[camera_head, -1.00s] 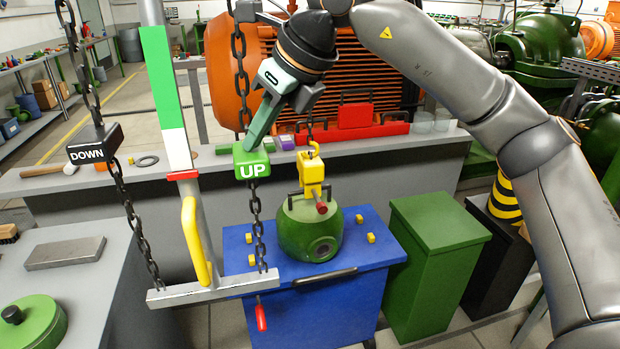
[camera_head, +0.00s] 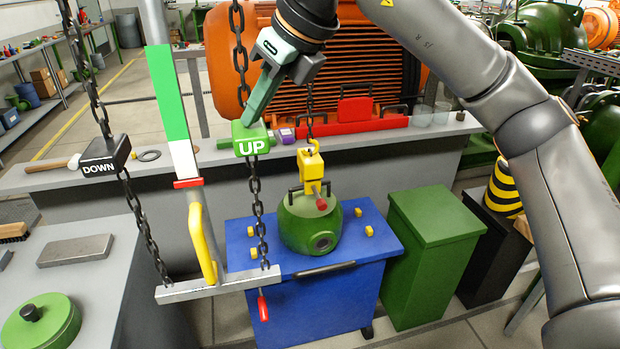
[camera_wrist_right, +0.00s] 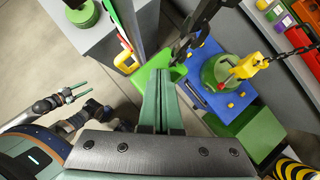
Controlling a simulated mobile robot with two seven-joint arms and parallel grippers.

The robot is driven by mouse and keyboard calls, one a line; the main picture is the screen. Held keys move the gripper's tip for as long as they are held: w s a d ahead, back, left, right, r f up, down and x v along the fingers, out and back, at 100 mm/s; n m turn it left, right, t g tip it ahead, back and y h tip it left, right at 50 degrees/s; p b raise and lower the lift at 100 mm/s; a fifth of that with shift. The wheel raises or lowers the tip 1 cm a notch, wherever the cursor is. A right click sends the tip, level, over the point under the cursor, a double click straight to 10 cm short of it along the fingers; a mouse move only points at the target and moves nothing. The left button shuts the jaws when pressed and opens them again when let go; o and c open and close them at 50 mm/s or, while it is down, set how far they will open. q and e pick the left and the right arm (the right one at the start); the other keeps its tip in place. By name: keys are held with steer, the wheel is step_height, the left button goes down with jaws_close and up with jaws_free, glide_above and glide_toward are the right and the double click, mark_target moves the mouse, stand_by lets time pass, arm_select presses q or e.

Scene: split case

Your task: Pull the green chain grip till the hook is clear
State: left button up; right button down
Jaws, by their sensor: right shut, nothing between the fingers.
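The green UP chain grip (camera_head: 251,140) hangs on a black chain in the head view. It also shows in the right wrist view (camera_wrist_right: 142,78). My right gripper (camera_head: 248,116) is shut with nothing between its fingers; its tips are at the grip's top, and I cannot tell whether they touch it. The yellow hook block (camera_head: 310,163) hangs over the green round casing (camera_head: 298,228), its hook low between the casing's black handles. I cannot tell whether the hook is clear. My left gripper (camera_wrist_right: 80,92) is open and empty at the left of the right wrist view.
The black DOWN grip (camera_head: 104,156) hangs to the left on another chain. A steel post with a yellow handle (camera_head: 202,243) and a cross bar (camera_head: 215,287) stands nearby. The casing sits on a blue cabinet (camera_head: 245,250). A green bin (camera_head: 437,225) stands to the right.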

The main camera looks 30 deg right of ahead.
mark_target(258, 129)
steer(key=shift+r+p, duration=0.7)
steer(key=shift+r, duration=0.1)
step_height(258, 129, up, 5)
steer(key=p, duration=0.4)
steer(key=shift+r, duration=0.2)
stand_by(1.4)
